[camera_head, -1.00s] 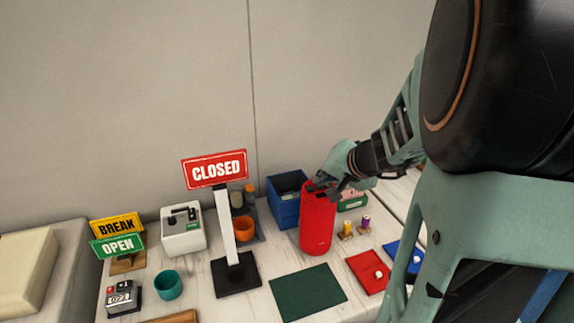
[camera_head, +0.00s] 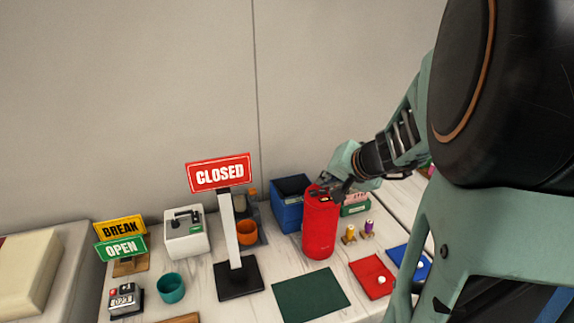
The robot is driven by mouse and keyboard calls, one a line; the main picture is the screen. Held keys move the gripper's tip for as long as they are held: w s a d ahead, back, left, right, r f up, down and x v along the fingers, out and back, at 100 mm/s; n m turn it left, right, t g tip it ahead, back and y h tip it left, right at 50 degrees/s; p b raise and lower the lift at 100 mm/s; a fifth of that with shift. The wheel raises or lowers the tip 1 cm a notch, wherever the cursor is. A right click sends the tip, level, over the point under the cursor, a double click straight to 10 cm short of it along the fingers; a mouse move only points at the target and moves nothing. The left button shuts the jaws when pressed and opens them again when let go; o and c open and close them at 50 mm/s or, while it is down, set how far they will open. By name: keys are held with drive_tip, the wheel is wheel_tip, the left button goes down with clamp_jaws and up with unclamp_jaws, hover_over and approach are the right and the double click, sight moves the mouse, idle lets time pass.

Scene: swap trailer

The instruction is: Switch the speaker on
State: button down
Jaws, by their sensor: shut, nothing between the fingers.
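The speaker is a red upright cylinder (camera_head: 320,228) standing on the pale counter, right of the middle. Its dark top is partly hidden by my gripper. My gripper (camera_head: 328,193) is at the top of the speaker, reaching in from the upper right. Its fingers are shut with nothing held. I cannot tell whether they touch the speaker's top. No lit indicator shows on the speaker.
A blue bin (camera_head: 288,207) stands just left of and behind the speaker. A CLOSED sign (camera_head: 219,174) on a post stands further left. Yellow and purple spools (camera_head: 349,234) and a red mat (camera_head: 371,277) lie to the right. A green mat (camera_head: 310,295) lies in front.

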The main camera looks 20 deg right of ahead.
sight(324, 192)
drive_tip(key=shift+r, duration=0.3)
wheel_tip(324, 192, up, 5)
drive_tip(key=p, duration=0.3)
drive_tip(key=shift+p, duration=0.3)
drive_tip(key=shift+f, duration=0.1)
idle(0.3)
